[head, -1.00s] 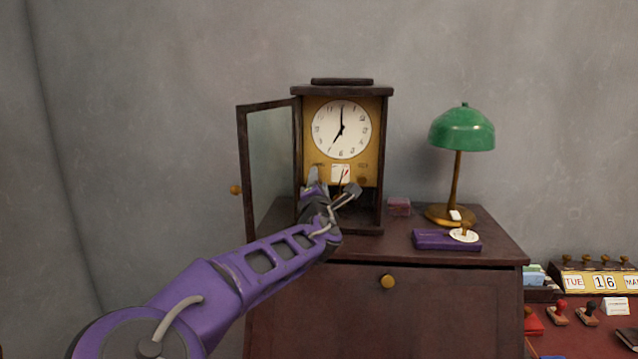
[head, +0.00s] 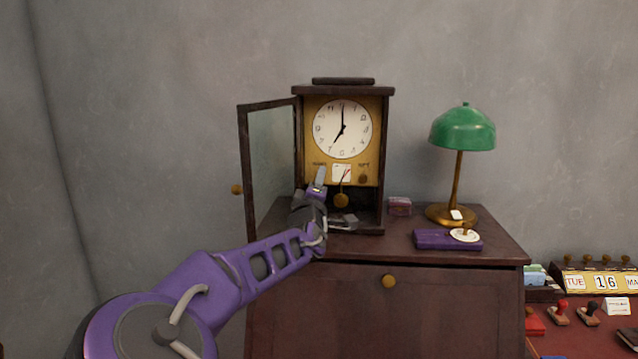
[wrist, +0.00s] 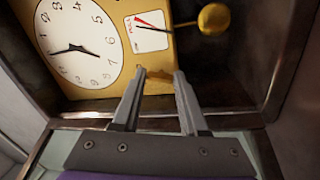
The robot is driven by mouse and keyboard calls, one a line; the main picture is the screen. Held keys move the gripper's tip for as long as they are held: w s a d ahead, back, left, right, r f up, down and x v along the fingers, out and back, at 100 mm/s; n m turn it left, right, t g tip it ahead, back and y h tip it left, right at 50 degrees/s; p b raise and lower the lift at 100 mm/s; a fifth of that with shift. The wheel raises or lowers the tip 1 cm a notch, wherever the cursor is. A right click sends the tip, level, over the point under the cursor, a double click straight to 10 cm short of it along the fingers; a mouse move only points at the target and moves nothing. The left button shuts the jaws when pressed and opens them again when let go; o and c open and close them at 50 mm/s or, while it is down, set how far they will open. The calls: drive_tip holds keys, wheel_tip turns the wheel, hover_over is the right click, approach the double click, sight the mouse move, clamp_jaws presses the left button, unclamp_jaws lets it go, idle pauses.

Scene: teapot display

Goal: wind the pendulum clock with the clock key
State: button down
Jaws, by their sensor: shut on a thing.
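The pendulum clock (head: 387,150) stands on the cabinet with its glass door (head: 270,165) swung open to the left. Its white dial (head: 342,128) shows about seven. My gripper (head: 320,178) is in front of the lower left of the brass plate. In the wrist view my gripper (wrist: 160,73) is shut on a small brass piece, the clock key (wrist: 158,76), by the plate's edge. Whether the key sits in a winding hole is hidden.
A green lamp (head: 462,130), a small reddish box (head: 399,206) and a purple stand (head: 433,240) are on the cabinet top (head: 490,235) right of the clock. Stamps (head: 588,313) and a calendar block (head: 603,281) are lower right. The open door stands close left of my gripper.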

drive_tip(key=shift+m, duration=0.5)
drive_tip(key=c, duration=0.7)
unclamp_jaws()
drive_tip(key=s+f, duration=0.1)
drive_tip(key=s, duration=0.4)
drive_tip(key=s+p, duration=0.1)
drive_tip(key=s, duration=0.5)
drive_tip(key=s+a+f, duration=0.1)
drive_tip(key=s, duration=0.5)
drive_tip(key=shift+s+f, duration=0.15)
drive_tip(key=shift+f, duration=0.15)
